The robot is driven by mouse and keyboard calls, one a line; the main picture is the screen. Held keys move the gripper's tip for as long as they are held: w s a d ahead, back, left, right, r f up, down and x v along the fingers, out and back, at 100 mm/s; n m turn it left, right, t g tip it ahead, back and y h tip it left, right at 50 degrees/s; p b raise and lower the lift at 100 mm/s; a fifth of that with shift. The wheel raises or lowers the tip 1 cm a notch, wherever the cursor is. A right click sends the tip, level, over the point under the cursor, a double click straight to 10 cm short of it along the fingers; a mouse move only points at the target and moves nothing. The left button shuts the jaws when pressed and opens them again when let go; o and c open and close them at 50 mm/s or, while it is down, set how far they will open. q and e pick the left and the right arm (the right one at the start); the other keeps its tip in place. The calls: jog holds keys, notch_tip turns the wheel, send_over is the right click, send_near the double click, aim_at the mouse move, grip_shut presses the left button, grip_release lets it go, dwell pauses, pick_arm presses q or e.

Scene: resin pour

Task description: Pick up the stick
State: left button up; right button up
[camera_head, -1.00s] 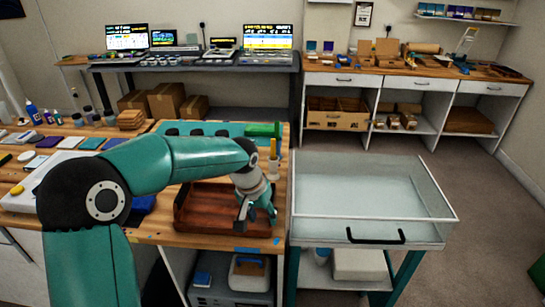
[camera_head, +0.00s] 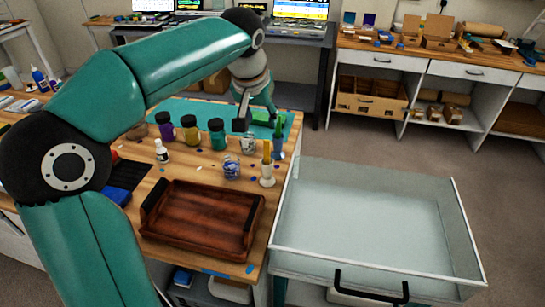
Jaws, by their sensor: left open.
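A thin yellow-orange stick (camera_head: 266,150) stands upright in a small white holder (camera_head: 267,175) near the right edge of the wooden workbench. My left gripper (camera_head: 257,116) hangs above the back of the bench, over the teal mat (camera_head: 292,125). It is behind and a little left of the stick in the picture, apart from it. Its jaws are open, and I see nothing held in them. A teal upright item (camera_head: 278,140) stands just behind the stick. My right gripper is not in view.
Several dark-capped jars (camera_head: 190,132) and patterned cups (camera_head: 231,168) stand left of the stick. A brown wooden tray (camera_head: 203,212) lies at the bench front. A clear-walled bin (camera_head: 375,225) stands to the right. Small coloured bits are scattered on the bench.

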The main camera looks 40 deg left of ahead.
aim_at(267, 148)
pick_arm(q)
jog(key=x, duration=1.1)
jog(key=shift+s+a, duration=0.15)
jog(key=shift+a, duration=0.05)
jog(key=shift+w+p+x, duration=0.15)
jog(key=shift+p+x, duration=0.05)
jog(key=shift+x, duration=1.1)
jog(key=shift+w+p+x, duration=0.2)
jog(key=shift+x, duration=1.1)
jog(key=shift+d+r, duration=0.1)
jog(key=shift+d, duration=0.05)
grip_shut()
